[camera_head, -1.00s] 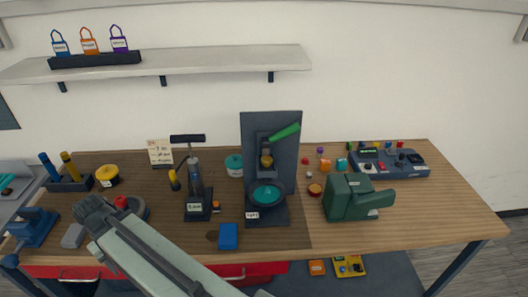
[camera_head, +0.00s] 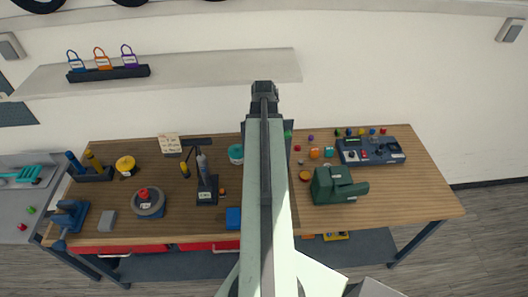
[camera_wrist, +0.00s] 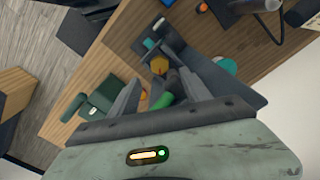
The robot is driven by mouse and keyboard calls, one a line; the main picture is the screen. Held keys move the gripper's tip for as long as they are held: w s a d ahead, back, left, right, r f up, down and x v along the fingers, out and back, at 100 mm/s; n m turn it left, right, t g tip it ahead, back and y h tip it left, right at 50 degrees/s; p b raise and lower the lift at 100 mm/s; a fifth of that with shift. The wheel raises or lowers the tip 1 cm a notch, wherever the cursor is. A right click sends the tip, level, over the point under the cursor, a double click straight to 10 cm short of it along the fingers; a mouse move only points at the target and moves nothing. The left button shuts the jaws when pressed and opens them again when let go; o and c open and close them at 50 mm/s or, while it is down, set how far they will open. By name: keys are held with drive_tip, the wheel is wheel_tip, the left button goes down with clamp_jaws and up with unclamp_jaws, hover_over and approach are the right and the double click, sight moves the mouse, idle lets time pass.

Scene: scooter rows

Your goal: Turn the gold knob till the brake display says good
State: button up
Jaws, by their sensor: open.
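The gold knob (camera_wrist: 160,65) shows in the wrist view, on a dark grey stand (camera_wrist: 228,85). My gripper (camera_wrist: 152,76) is open, its fingers spread to either side of the knob in the picture; I cannot tell whether they touch it. A green lever (camera_wrist: 162,100) lies between the fingers, nearer the wrist. A small teal part (camera_wrist: 150,43) shows beyond the knob. In the head view my arm covers most of the stand and the knob, with my gripper (camera_head: 264,88) pointing at the wall; the green lever tip (camera_head: 288,133) peeks out. I cannot make out a brake display reading.
A dark green machine (camera_head: 335,187) stands right of the stand. A blue control box (camera_head: 370,150) is behind it. A black pump (camera_head: 205,180), a teal tin (camera_head: 236,153) and a blue block (camera_head: 233,217) are to the left. A shelf (camera_head: 200,69) runs above.

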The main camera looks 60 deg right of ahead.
wheel_tip(320, 180, down, 8)
drive_tip(key=b, duration=0.7)
drive_tip(key=shift+r, duration=0.2)
clamp_jaws()
drive_tip(key=shift+w+d+r, duration=0.1)
drive_tip(key=shift+d, duration=0.35)
drive_tip(key=shift+a, duration=0.3)
drive_tip(key=shift+a+n, duration=0.1)
drive_tip(key=shift+n, duration=0.2)
